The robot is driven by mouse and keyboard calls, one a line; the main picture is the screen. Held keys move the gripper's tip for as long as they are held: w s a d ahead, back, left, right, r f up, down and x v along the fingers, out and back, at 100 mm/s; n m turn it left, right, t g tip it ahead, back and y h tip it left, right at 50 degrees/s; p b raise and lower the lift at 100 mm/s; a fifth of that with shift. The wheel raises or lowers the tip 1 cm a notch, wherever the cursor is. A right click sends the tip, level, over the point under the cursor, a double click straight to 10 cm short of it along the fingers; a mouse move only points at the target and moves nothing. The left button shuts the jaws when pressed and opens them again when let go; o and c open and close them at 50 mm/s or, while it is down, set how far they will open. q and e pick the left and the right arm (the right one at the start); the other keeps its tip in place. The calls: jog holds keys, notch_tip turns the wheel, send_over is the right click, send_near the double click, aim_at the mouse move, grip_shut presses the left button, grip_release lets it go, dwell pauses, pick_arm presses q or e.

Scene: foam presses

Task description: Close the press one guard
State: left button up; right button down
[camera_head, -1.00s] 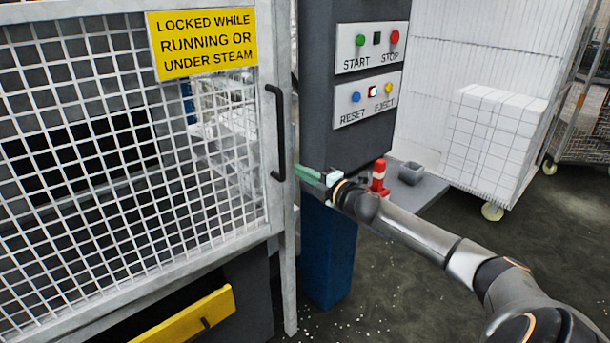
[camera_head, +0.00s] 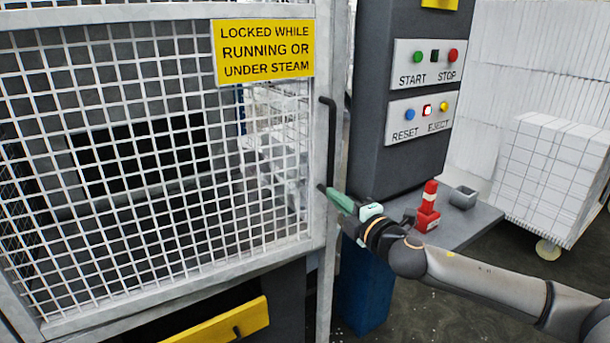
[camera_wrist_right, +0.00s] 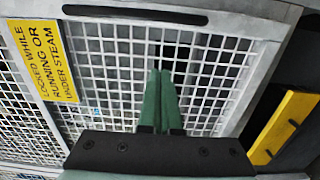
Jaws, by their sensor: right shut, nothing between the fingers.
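The press guard is a white-framed wire mesh door (camera_head: 160,262) filling the left of the head view, with a yellow warning sign (camera_head: 264,50). Its black vertical handle (camera_head: 331,140) is on the right edge of the frame; it also shows at the top of the right wrist view (camera_wrist_right: 135,15). My right gripper (camera_head: 330,193) has green fingers, shut and empty, with tips at the guard's edge by the handle's lower end. In the right wrist view its fingertips (camera_wrist_right: 160,73) point at the mesh; contact is unclear. I cannot tell whether the guard is fully shut. My left gripper is out of view.
A dark control column (camera_head: 415,80) with START, STOP, RESET and EJECT buttons stands right of the guard. A yellow-fronted drawer (camera_head: 225,322) is under the guard.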

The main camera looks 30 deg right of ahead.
aim_at(299, 168)
pick_arm(q)
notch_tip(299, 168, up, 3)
jog(key=p, duration=0.3)
pick_arm(e)
jog(key=w, duration=1.3)
jog(key=shift+w+d, duration=0.25)
jog(key=shift+w, duration=0.05)
